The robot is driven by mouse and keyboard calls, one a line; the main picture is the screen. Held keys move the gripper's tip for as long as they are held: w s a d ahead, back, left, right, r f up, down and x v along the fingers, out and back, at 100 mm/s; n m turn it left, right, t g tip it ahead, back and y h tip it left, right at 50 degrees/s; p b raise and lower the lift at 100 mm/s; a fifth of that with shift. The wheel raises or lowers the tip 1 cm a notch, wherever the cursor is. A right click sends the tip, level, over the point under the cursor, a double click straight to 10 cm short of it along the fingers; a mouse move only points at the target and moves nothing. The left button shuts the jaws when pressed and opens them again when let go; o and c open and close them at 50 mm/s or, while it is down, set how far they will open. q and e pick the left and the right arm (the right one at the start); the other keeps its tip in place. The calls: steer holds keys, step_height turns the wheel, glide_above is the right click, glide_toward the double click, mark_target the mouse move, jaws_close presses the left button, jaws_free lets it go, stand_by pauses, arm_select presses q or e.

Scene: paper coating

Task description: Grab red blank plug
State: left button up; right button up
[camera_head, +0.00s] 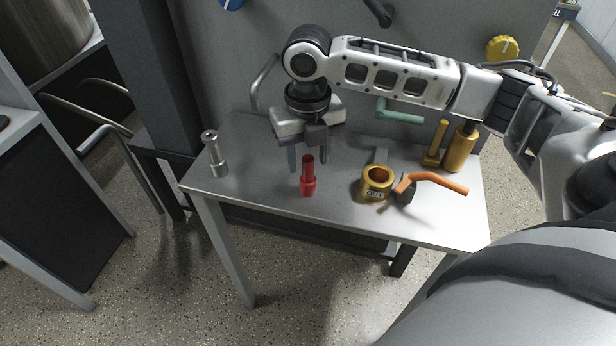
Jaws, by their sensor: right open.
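The red blank plug (308,179) stands upright on the metal table (250,196), near the middle of its front half. My right gripper (308,168) points down over the table just behind and above the plug. Its fingers are apart, and the plug's top overlaps the space at the right finger in this view. I cannot tell whether a finger touches the plug. My left gripper is out of view.
A silver metal fitting (214,155) stands at the table's left. To the right are a brass ring marked OUT (376,183), an orange-handled valve (436,180), a brass cylinder (459,150) and a green handle (399,113). A grey panel (240,60) rises behind.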

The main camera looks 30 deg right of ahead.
mark_target(308, 176)
steer(key=shift+f, duration=1.3)
jaws_close()
steer(key=shift+r, duration=0.1)
